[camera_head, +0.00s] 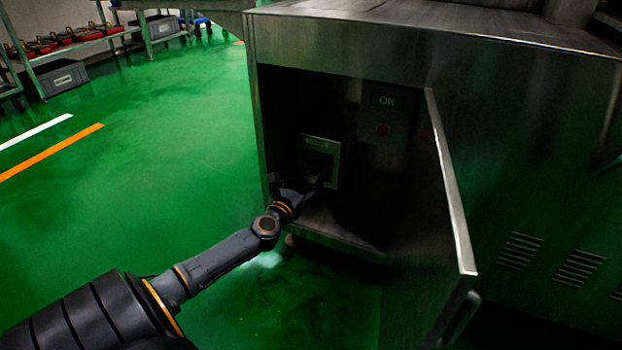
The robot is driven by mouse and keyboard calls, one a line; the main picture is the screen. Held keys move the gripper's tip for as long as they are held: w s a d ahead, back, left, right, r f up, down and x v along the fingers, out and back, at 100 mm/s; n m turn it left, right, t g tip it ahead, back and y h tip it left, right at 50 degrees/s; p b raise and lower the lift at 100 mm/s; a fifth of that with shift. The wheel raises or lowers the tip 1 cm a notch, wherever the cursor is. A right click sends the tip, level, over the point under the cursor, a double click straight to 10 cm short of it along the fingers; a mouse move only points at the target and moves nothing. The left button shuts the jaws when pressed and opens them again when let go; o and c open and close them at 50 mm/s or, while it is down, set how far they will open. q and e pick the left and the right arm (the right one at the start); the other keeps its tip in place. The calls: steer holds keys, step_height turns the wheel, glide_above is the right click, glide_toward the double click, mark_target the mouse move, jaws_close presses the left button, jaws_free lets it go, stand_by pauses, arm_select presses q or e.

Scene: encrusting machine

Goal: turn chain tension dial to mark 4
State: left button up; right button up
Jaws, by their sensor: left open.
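The machine's cabinet (470,110) stands with its metal door (452,190) swung open toward me. Inside, a pale framed plate (320,146) is mounted on the dark back wall; the chain tension dial is probably at this plate, but its face and marks are too dark and covered to read. My left gripper (305,186) is open and reaches into the cabinet at the lower part of this plate. Whether its fingers touch anything there I cannot tell. My right gripper is not in view.
The open door bounds the right side. Green floor (150,150) lies clear at left. Shelves (70,45) and a grey crate (62,79) stand far back.

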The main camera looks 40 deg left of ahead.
mark_target(315, 168)
arm_select(q)
steer(key=shift+b+x, duration=0.45)
steer(key=shift+x, duration=1.05)
